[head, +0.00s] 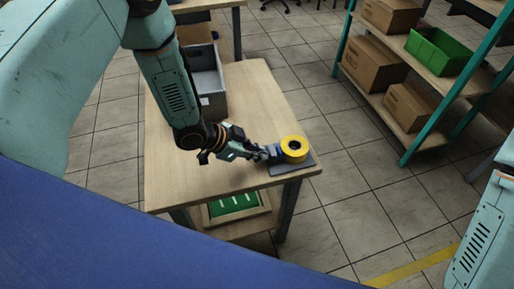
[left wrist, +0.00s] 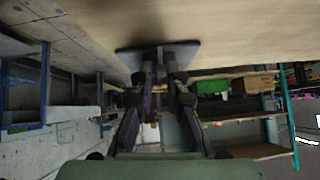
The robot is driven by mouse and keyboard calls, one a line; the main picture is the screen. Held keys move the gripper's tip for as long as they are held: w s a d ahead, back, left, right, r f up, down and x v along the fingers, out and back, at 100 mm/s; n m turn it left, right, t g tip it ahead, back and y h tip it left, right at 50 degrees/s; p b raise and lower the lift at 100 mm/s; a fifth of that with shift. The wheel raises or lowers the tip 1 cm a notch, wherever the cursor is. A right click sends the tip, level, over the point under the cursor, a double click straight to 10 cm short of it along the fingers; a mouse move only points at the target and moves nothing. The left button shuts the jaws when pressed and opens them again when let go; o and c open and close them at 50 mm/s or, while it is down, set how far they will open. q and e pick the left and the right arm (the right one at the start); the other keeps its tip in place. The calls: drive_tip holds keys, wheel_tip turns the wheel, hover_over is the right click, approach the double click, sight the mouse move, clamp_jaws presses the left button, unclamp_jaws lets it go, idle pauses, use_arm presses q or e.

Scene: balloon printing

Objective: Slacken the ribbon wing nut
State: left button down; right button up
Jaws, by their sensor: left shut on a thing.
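A yellow ribbon roll (head: 296,144) with a dark centre stands on a dark grey base plate (head: 302,163) at the table's front right corner. The plate also shows in the left wrist view (left wrist: 132,56). My left gripper (head: 270,153) reaches in from the left, just beside the roll, with its fingertips low over the plate. It also shows in the left wrist view (left wrist: 163,68), its fingers close together at the plate. It is shut on a small part there, apparently the ribbon wing nut, which the fingers mostly hide. My right gripper is out of view.
A grey bin (head: 208,80) stands at the back of the wooden table (head: 190,184). A green item (head: 233,203) lies on the lower shelf. A rack with cardboard boxes (head: 373,66) and a green crate (head: 436,52) stands at the right, across open floor.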

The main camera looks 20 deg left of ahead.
use_arm(q)
drive_tip(key=shift+w+a+r+n+g+h+p, duration=0.1)
drive_tip(key=shift+w+n+g+h+p, duration=0.2)
drive_tip(key=shift+n+g+h+p, duration=0.5)
drive_tip(key=shift+w+g+h, duration=0.1)
drive_tip(key=shift+g+h, duration=0.2)
drive_tip(key=shift+g, duration=0.2)
drive_tip(key=shift+w+a+f+n+g+h+b, duration=0.1)
drive_tip(key=shift+a+f+n+g+h+b, duration=0.15)
drive_tip(key=shift+g+b, duration=0.2)
drive_tip(key=shift+w+f+n+g+h+b, duration=0.1)
drive_tip(key=shift+n+g+h+b, duration=0.35)
drive_tip(key=shift+b, duration=0.15)
drive_tip(key=h+b, duration=0.1)
drive_tip(key=b, duration=0.1)
drive_tip(key=n+g+b, duration=0.1)
drive_tip(key=b, duration=0.1)
drive_tip(key=shift+w+f+g+h, duration=0.2)
drive_tip(key=shift+f+g+h, duration=0.1)
drive_tip(key=shift+h, duration=0.1)
drive_tip(key=shift+r+n, duration=0.1)
drive_tip(key=shift+n, duration=0.2)
drive_tip(key=shift+r, duration=0.15)
